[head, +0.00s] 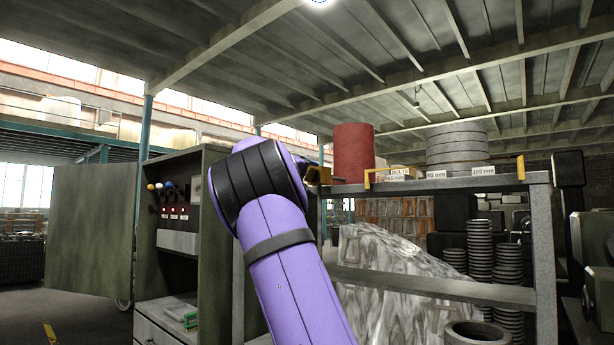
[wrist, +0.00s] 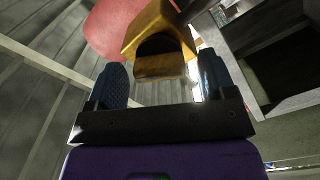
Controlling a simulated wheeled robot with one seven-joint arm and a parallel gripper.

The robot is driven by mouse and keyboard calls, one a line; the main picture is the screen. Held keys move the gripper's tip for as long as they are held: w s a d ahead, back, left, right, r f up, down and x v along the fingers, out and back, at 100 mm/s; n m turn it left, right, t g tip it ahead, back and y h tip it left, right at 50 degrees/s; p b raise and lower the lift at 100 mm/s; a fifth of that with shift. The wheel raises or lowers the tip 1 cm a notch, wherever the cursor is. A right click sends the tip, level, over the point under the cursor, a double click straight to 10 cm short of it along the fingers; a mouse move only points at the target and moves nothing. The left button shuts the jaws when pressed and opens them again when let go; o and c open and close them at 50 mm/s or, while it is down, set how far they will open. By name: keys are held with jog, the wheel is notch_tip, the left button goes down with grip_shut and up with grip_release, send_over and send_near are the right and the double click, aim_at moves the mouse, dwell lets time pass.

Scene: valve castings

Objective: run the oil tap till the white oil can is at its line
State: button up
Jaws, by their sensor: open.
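My gripper (wrist: 162,64) is open, with its two blue-padded fingers apart. A yellow block-like fitting (wrist: 161,30) with a dark opening lies between or just beyond the fingertips; I cannot tell if they touch it. It also shows in the head view (head: 319,176), beside a red drum (head: 353,153) on the shelf top. My purple arm hides most of the gripper in the head view. I cannot make out the white oil can.
A shelf rack (head: 460,184) carries grey rings (head: 456,148) and size labels. A marbled sheet-like mass (head: 400,275) lies beneath it. At left stands an open green cabinet (head: 180,215) with coloured knobs and red lights; its door (head: 92,230) swings out left. Machinery stands at far right.

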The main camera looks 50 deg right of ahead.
jog(key=shift+c, duration=0.4)
jog(key=c, duration=0.9)
jog(key=shift+o, duration=0.2)
jog(key=shift+n, duration=0.3)
jog(key=shift+f+n, duration=0.1)
jog(key=shift+n, duration=2.7)
jog(key=o, duration=0.9)
jog(key=shift+o, duration=0.2)
